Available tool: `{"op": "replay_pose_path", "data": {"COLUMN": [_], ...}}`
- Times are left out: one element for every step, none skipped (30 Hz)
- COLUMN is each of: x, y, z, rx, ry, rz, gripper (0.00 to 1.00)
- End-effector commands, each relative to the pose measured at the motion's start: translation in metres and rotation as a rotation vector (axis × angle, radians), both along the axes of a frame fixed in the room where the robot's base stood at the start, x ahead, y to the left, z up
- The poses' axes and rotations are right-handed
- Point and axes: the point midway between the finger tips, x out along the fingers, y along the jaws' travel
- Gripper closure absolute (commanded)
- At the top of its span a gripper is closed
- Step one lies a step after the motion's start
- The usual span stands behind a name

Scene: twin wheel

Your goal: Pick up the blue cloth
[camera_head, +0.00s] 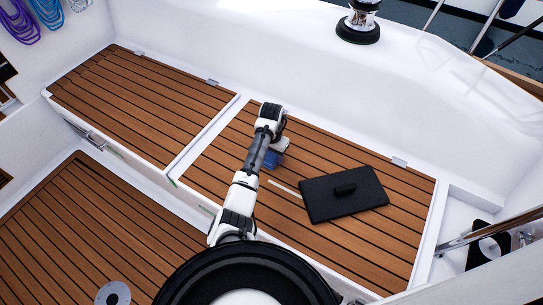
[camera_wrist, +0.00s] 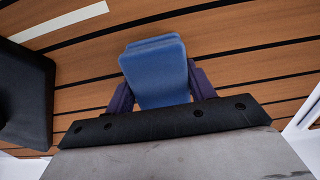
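The blue cloth (camera_wrist: 155,75) is a thick folded pad in the middle of the wrist view. It sits between the two purple fingers of my gripper (camera_wrist: 160,88), which lie close against its left and right sides with no clear gap. In the head view the cloth (camera_head: 271,159) shows as a small blue patch just below my gripper (camera_head: 277,150), over the wooden seat. My wrist hides part of it there. Whether the cloth still touches the planks is hard to tell.
A black rectangular board (camera_head: 335,205) with a raised handle lies on the slatted seat (camera_head: 220,165), right of the cloth. A thin pale strip (camera_head: 285,188) lies between them. A white wall rises behind. A winch (camera_head: 358,22) stands on the ledge above.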

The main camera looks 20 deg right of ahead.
Motion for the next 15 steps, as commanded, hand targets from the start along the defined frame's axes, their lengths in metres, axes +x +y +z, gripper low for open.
{"op": "replay_pose_path", "data": {"x": [0.0,0.0,0.0,0.0,0.0,0.0,0.0,0.0,0.0,0.0,0.0,0.0,0.0,0.001,0.001], "y": [0.0,0.0,0.0,0.0,0.0,0.0,0.0,0.0,0.0,0.0,0.0,0.0,0.0,0.0,0.0], "z": [0.0,0.0,0.0,0.0,0.0,0.0,0.0,0.0,0.001,0.001,0.002,0.004,0.005,0.007,0.011], "rx": [0.0,0.0,0.0,0.0,0.0,0.0,0.0,0.0,0.0,-0.001,-0.001,-0.001,-0.001,-0.001,-0.001], "ry": [0.0,0.0,0.0,0.0,0.0,0.0,0.0,0.0,0.0,-0.001,-0.001,-0.001,-0.001,-0.002,-0.002], "rz": [0.0,0.0,0.0,0.0,0.0,0.0,0.0,0.0,0.0,0.0,0.0,0.0,0.0,0.0,0.0], "gripper": [0.62,0.66,0.68,0.68,0.68,0.68,0.68,0.68,0.68,0.68,0.68,0.68,0.68,0.68,0.68]}}
